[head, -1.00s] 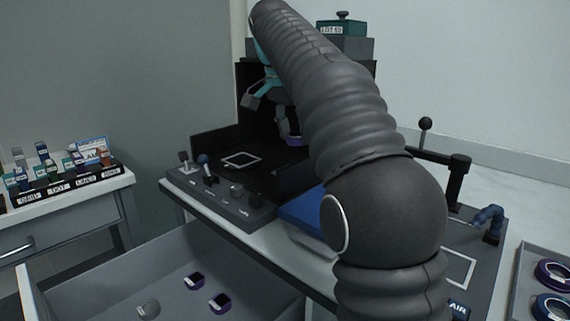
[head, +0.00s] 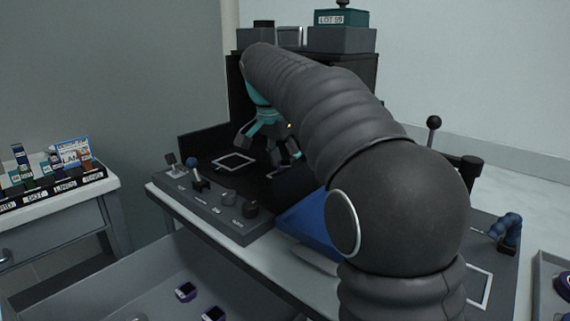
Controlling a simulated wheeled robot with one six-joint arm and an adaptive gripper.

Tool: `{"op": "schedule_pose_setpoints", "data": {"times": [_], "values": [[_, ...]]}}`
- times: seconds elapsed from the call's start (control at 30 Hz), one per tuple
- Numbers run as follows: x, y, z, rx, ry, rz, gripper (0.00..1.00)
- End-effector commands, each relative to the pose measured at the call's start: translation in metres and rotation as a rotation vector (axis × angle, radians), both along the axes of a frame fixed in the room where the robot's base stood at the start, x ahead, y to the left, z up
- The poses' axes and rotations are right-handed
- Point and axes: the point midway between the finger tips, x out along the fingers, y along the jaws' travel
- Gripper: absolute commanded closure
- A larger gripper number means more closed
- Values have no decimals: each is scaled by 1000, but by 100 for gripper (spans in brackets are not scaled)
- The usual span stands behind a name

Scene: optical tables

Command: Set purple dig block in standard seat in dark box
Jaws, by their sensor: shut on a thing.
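The dark box (head: 203,143) is a black-walled enclosure on the bench at centre left. A pale square outline (head: 234,162) lies on its floor; I cannot tell whether it marks the standard seat. My gripper (head: 273,150), grey with teal parts, is inside the box, to the right of the outline and above the floor. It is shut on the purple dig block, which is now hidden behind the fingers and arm. My dark ribbed arm covers the right part of the box.
A control panel (head: 207,207) with levers and knobs fronts the box. A blue pad (head: 312,222) lies right of it. An open drawer below holds dark-purple pieces (head: 186,291). A lever post (head: 433,135) stands at right. A labelled rack (head: 60,188) is at left.

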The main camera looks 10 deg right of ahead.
Motion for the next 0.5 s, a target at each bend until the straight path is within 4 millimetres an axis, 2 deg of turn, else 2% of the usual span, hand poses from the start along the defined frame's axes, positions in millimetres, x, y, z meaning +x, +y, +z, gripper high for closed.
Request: {"op": "schedule_pose_setpoints", "data": {"times": [0.1, 0.5], "values": [[0, 1, -9, 0, 0, 2, 85], [0, 1, -14, 0, -2, 3, 85]]}}
